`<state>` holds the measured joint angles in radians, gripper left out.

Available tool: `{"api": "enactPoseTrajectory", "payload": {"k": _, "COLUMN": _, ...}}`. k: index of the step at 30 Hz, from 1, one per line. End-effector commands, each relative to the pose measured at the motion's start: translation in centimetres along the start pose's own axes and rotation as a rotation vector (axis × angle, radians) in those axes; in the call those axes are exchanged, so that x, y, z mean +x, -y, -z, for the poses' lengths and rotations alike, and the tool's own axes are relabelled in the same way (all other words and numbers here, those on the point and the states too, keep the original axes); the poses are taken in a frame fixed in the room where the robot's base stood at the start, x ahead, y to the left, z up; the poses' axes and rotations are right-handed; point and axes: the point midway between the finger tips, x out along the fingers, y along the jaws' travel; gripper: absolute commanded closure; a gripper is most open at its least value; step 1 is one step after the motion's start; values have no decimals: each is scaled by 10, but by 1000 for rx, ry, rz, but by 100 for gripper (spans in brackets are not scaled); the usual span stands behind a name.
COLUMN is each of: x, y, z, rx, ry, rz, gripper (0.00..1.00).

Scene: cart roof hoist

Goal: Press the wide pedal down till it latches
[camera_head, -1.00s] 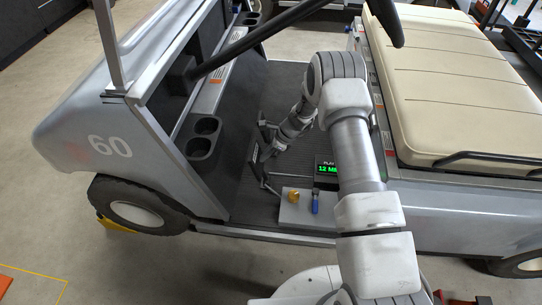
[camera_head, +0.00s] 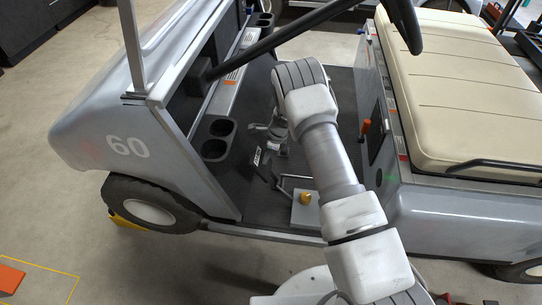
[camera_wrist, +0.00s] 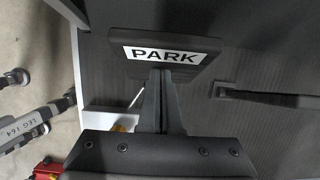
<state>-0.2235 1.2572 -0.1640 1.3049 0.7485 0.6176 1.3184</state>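The wide pedal is a black plate with a white "PARK" label (camera_wrist: 163,55). It also shows on the cart floor in the head view (camera_head: 257,158), left of my gripper. My gripper (camera_wrist: 160,80) has its two fingers together with nothing seen between them. Its tips are at the pedal's lower edge in the wrist view; I cannot tell whether they touch it. In the head view my gripper (camera_head: 271,140) is low in the footwell, partly hidden by my arm. A second, narrower pedal (camera_wrist: 225,90) on a long bar is to the right in the wrist view.
A yellow knob (camera_head: 305,198) sits on a light box at the floor's near edge. An orange-topped lever (camera_head: 366,127) stands by the seat base. The cup-holder dash (camera_head: 217,137) bounds the footwell on the left. The steering wheel (camera_head: 408,25) and its column (camera_head: 270,42) cross above.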

Motion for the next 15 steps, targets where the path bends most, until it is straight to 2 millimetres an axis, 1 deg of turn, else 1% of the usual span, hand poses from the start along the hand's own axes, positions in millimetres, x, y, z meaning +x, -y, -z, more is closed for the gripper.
{"api": "enactPoseTrajectory", "payload": {"k": 1, "x": 15, "y": -1, "z": -16, "rx": -8, "ry": 14, "rz": -1, "gripper": 100}}
{"api": "enactPoseTrajectory", "payload": {"k": 9, "x": 17, "y": -1, "z": -26, "rx": -4, "ry": 21, "rz": 0, "gripper": 100}}
{"api": "enactPoseTrajectory", "payload": {"k": 15, "x": 16, "y": 0, "z": -26, "rx": -4, "ry": 23, "rz": 3, "gripper": 100}}
